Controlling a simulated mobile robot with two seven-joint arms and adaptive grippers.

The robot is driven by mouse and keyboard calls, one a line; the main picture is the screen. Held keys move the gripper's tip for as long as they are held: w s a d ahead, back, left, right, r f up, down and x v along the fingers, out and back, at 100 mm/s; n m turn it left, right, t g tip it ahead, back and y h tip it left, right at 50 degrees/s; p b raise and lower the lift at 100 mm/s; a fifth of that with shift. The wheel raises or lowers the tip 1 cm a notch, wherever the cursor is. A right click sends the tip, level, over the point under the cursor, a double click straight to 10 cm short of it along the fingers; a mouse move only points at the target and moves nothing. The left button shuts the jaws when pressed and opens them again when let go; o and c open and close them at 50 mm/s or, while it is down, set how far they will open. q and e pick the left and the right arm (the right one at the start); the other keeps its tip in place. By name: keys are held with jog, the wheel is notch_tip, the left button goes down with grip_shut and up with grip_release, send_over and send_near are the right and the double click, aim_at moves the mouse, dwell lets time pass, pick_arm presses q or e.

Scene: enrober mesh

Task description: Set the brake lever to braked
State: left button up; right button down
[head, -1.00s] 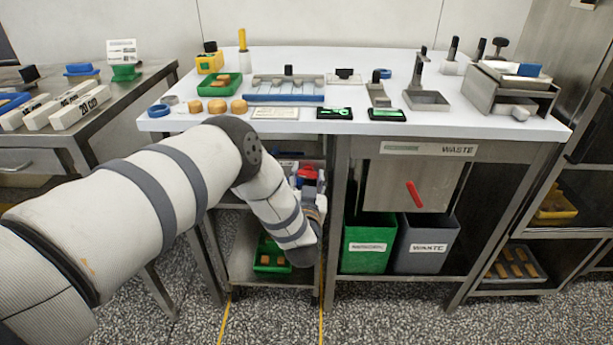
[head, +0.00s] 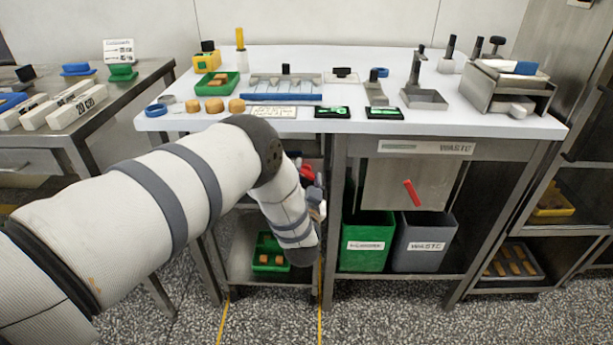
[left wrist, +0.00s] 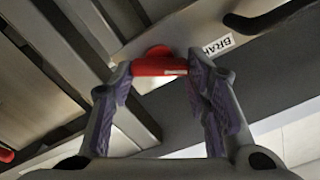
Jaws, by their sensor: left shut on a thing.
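The brake lever has a red handle (left wrist: 160,62). The gripper is shut on the red handle. In the head view a bit of red (head: 306,172) shows under the tabletop, close to my left gripper (head: 316,192), which is mostly hidden behind my left arm. The lever's pivot and its full setting cannot be made out. My right gripper is not in view.
The white worktable (head: 330,62) stands above, with trays and tools on it. A panel with another red handle (head: 411,193) hangs over a green bin (head: 366,252) and a grey bin (head: 420,250). A green tray (head: 268,266) lies on the lower shelf.

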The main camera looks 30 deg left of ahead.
pick_arm(q)
jog(key=shift+s+f, duration=0.1)
jog(key=shift+f, duration=0.05)
jog(key=o, duration=1.2)
jog(key=shift+c, duration=0.2)
jog(key=v, duration=1.2)
jog(key=shift+s, duration=0.1)
